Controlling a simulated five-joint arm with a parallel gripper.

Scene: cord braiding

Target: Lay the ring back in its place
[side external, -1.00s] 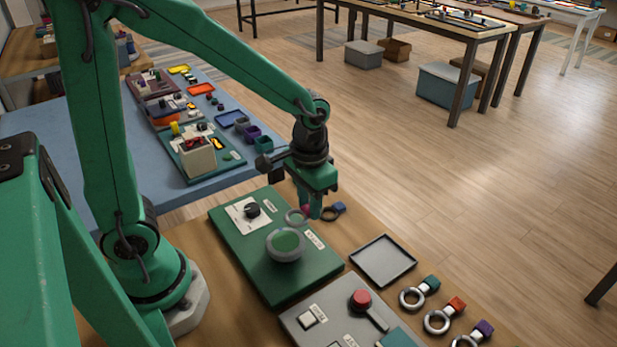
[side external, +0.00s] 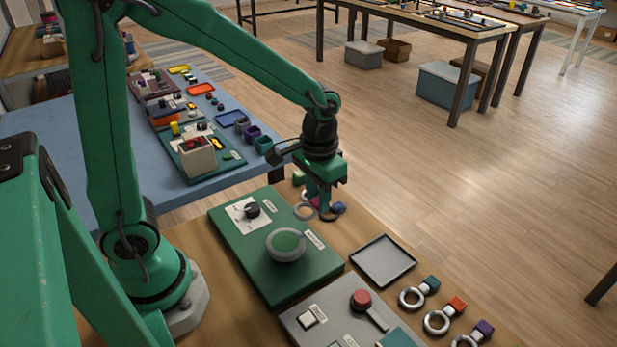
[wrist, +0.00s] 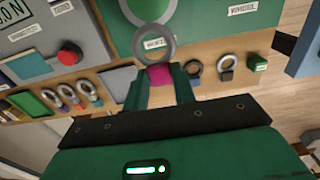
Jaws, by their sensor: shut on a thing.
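A grey ring (side external: 304,211) with a magenta tag is held by my gripper (side external: 319,204). In the wrist view the magenta tag (wrist: 159,75) sits between the two fingers, and the ring (wrist: 153,43) sticks out beyond them. My gripper is shut on the tag. The ring is over the far right edge of the green board. A ring with a blue tag (side external: 338,208) lies close by on the wooden table, partly hidden behind my gripper. I cannot tell how high the held ring is above the table.
The green board (side external: 283,286) carries a black knob (side external: 252,209) and a round raised disc (side external: 286,245). An empty tray (side external: 383,261) lies nearer, beside several tagged rings (side external: 437,321). A grey panel with a red knob (side external: 361,299) is in front. A green block (side external: 298,178) stands behind my gripper.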

